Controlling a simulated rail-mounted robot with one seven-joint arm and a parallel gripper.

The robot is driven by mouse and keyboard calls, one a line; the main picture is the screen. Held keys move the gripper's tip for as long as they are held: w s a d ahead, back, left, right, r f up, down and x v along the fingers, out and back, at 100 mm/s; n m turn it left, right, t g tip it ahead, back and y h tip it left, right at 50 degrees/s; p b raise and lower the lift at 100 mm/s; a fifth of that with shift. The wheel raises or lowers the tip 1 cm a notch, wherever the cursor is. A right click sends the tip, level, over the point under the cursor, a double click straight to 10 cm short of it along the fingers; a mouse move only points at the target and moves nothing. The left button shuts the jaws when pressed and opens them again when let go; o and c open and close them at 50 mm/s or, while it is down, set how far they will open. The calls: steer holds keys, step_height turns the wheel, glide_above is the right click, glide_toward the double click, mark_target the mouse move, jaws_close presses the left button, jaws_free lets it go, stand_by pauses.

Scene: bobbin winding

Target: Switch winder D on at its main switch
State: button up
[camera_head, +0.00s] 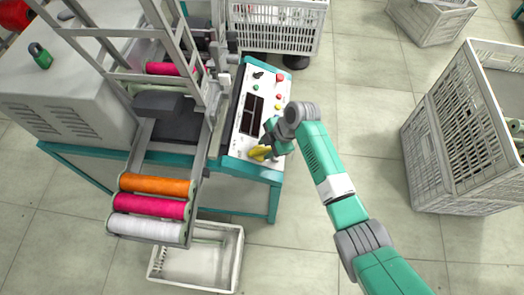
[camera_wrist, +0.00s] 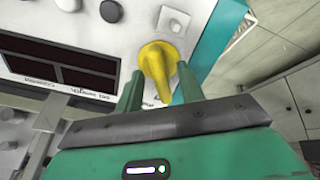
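The winder's white control panel (camera_head: 238,136) sits on a teal-edged table in the head view. A yellow rotary switch handle (camera_head: 259,153) is at the panel's near end. In the wrist view the yellow handle (camera_wrist: 157,62) points down the picture, toward my gripper. My gripper (camera_wrist: 160,82) has one finger on each side of the handle, with a gap visible beside its narrow end. The fingers look open; contact is not clear. In the head view my gripper (camera_head: 270,143) is right at the handle. I cannot read any letter naming the winder.
The panel carries dark displays (camera_head: 252,114), red buttons (camera_head: 280,77) and green buttons. Thread rolls (camera_head: 152,207) sit left on the winder's frame. An empty crate (camera_head: 195,258) stands below; a tall crate (camera_head: 440,125) stands right.

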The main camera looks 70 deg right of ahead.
steer(key=shift+x, duration=1.05)
jaws_close()
